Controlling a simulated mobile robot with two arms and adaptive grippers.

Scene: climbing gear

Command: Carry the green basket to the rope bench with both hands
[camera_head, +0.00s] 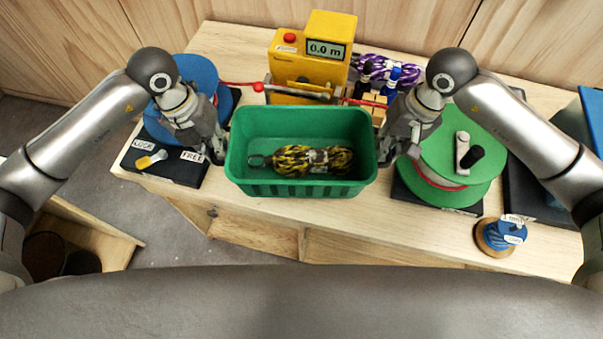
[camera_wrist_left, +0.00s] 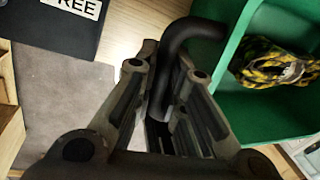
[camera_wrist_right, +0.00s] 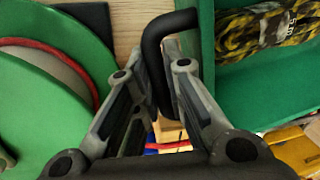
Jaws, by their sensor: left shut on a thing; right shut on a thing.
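The green basket (camera_head: 300,186) is upright over the front middle of the rope bench (camera_head: 235,212). I cannot tell whether its bottom touches the bench top. A yellow and black rope bundle (camera_head: 312,160) lies inside it. My left gripper (camera_head: 219,150) is at the basket's left end, shut on its black handle, which shows in the left wrist view (camera_wrist_left: 190,30). My right gripper (camera_head: 387,153) is at the right end, shut on the other black handle, seen in the right wrist view (camera_wrist_right: 153,50). My grippers hide the handles in the head view.
A yellow meter (camera_head: 295,68) stands close behind the basket. A blue reel (camera_head: 195,75) and black LOCK/FREE plate (camera_head: 180,168) are on the left. A green reel (camera_head: 480,188) is on the right, with a small blue spool (camera_head: 498,240) in front. Purple rope (camera_head: 395,68) lies at the back.

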